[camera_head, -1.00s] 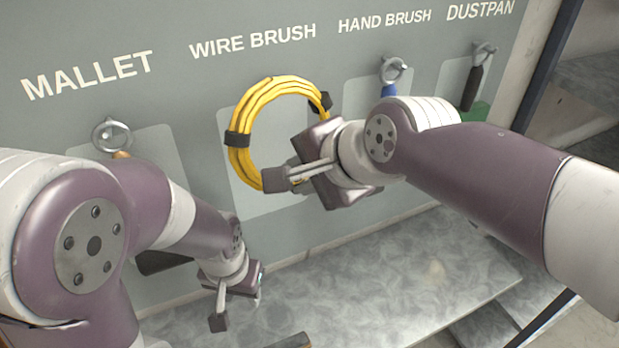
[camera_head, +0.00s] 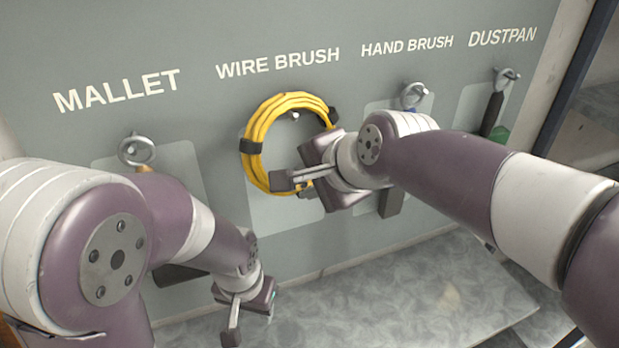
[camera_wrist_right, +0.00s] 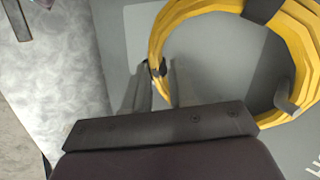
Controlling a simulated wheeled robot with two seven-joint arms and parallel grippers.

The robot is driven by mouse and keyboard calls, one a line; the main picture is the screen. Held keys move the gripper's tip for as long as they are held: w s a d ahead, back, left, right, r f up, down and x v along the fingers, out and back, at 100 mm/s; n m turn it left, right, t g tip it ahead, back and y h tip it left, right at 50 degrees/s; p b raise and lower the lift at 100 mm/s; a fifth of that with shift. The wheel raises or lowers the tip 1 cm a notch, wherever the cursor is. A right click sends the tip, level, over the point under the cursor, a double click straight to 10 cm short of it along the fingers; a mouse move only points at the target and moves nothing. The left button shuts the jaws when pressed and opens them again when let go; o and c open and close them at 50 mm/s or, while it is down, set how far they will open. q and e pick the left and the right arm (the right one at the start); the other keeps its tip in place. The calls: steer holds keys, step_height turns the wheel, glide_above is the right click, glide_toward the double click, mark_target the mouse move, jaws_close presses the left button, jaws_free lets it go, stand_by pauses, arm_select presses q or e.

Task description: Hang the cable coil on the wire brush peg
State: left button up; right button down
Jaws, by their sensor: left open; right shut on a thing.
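The yellow cable coil (camera_head: 254,168), with dark bands around it, is upright in front of the board below the WIRE BRUSH label. My right gripper (camera_head: 292,184) is shut on the coil's lower part. The wire brush peg (camera_head: 295,115) shows through the coil's opening, near its top. I cannot tell how far the peg reaches through the ring. In the right wrist view the coil (camera_wrist_right: 161,40) fills the upper right, and a grey peg tip (camera_wrist_right: 287,96) shows at its inner edge. My left gripper (camera_head: 250,312) is open and empty, low in front of the board.
The hand brush hook (camera_head: 414,95) and dustpan hook (camera_head: 507,77) are at right, with tools hanging there. A grey mottled shelf (camera_head: 390,290) lies below the board, mostly clear.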

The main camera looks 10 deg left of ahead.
stand_by(0.3)
steer(key=c, duration=0.8)
jaws_free()
steer(key=shift+c, duration=0.2)
steer(key=shift+f, duration=0.1)
